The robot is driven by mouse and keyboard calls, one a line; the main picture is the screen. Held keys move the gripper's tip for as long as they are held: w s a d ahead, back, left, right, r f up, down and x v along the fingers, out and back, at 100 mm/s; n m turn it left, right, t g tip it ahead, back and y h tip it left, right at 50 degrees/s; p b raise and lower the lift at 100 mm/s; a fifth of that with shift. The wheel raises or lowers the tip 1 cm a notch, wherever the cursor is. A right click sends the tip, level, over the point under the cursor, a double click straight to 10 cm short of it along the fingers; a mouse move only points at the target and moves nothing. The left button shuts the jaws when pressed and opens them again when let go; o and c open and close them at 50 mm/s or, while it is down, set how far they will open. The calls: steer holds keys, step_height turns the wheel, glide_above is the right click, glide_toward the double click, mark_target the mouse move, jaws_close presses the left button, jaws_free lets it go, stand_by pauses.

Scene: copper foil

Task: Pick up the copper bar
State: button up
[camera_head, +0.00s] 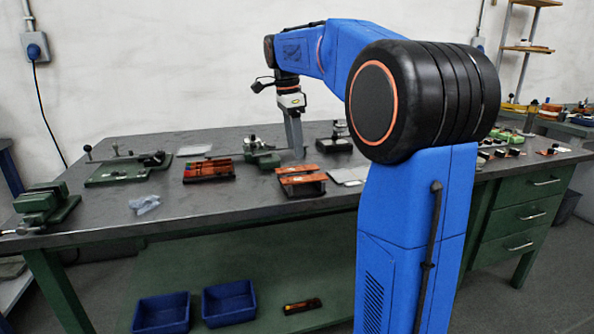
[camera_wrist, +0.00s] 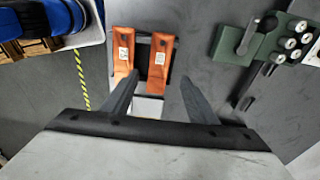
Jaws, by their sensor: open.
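Two flat copper-coloured bars lie side by side on a low dark stand on the workbench, with a small white label on each. In the wrist view these are the left copper bar (camera_wrist: 123,47) and the right copper bar (camera_wrist: 159,58). The pair of copper bars also shows in the head view (camera_head: 301,180). My gripper (camera_wrist: 159,77) is open and empty, pointing down at the bars. Its left fingertip overlaps the left bar's lower part, and the right bar appears between the fingers. In the head view my gripper (camera_head: 298,153) is just behind the bars; contact cannot be told.
A green fixture with round knobs (camera_wrist: 292,40) stands right of the bars in the wrist view. On the workbench (camera_head: 225,213) are a tray of coloured pieces (camera_head: 208,170), a green clamp plate (camera_head: 117,172) and a vise (camera_head: 45,203). Blue bins (camera_head: 228,303) sit on the lower shelf.

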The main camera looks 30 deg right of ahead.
mark_target(297, 168)
steer(key=shift+s+d+f, duration=0.1)
steer(key=shift+f, duration=1.15)
steer(key=shift+s+f, duration=0.1)
steer(key=shift+f, duration=1.15)
steer(key=c, duration=1.3)
